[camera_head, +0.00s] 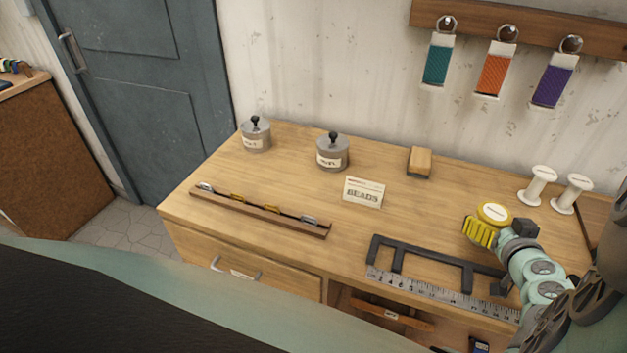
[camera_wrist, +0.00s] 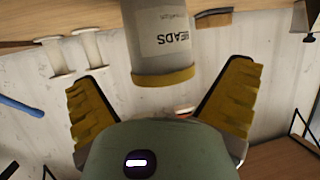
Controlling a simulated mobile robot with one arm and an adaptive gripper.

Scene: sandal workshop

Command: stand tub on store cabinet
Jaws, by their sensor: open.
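The tub shows in the wrist view as a pale grey cylinder with a yellow lid (camera_wrist: 163,76) and a label reading BEADS. My gripper (camera_head: 497,230) is open, with yellow ribbed fingers. In the wrist view the tub lies between the two spread fingers, with gaps on both sides. A brown cabinet (camera_head: 38,150) stands at the far left beyond the door; I cannot tell whether it is the store cabinet.

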